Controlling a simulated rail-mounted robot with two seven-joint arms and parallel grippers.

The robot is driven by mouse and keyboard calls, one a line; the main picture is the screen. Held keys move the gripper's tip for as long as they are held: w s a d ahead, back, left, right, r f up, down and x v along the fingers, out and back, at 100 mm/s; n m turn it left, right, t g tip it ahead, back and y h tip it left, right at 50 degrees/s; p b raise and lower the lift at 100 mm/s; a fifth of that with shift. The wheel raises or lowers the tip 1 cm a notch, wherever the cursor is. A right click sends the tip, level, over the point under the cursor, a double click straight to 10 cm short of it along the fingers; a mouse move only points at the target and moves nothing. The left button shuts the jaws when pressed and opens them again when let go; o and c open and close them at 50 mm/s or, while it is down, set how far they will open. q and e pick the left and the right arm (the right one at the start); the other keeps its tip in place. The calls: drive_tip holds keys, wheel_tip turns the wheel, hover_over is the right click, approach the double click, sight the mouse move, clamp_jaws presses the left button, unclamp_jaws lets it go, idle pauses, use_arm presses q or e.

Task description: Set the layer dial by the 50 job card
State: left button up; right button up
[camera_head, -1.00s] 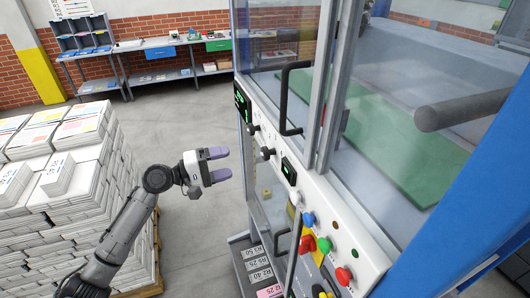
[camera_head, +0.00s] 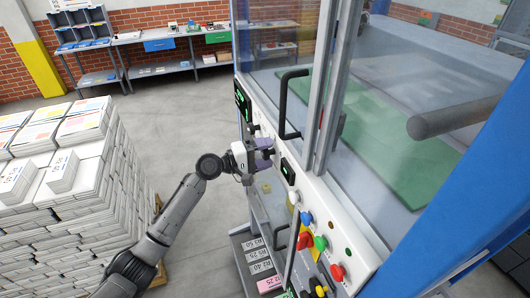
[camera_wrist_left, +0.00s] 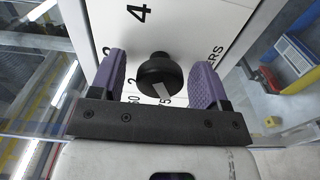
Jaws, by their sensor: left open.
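The layer dial is a black round knob (camera_wrist_left: 160,72) on a white panel with printed numbers, among them a 2 and a 4. A pale mark on the knob points toward the bottom of the wrist view. My left gripper (camera_head: 267,153) is open at the machine's control panel. Its purple fingers stand on either side of the knob; I cannot tell whether they touch it. In the head view the fingers hide the knob. The job card marked 50 (camera_head: 252,243) seems to be the top one in a column of cards on the grey rack. My right gripper is not in view.
Another black knob (camera_head: 254,129) sits just above my fingers. A black door handle (camera_head: 285,105) and a small display (camera_head: 288,171) are close by. Coloured buttons (camera_head: 321,243) lie lower on the panel. Stacked newspapers (camera_head: 75,200) stand at left.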

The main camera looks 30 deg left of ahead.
use_arm(q)
drive_tip(key=shift+c, duration=0.5)
drive_tip(key=c, duration=0.8)
drive_tip(key=shift+f+m+b, duration=0.15)
drive_tip(key=shift+m+b, duration=0.15)
drive_tip(key=shift+b, duration=0.25)
drive_tip(key=m+b, duration=0.7)
drive_tip(key=b, duration=0.3)
drive_tip(key=shift+f, duration=0.1)
drive_tip(key=m+b, duration=0.2)
drive_tip(key=shift+m, duration=0.4)
drive_tip(key=shift+r+m+b, duration=0.2)
drive_tip(key=shift+m+b, duration=0.5)
drive_tip(key=o, duration=0.9)
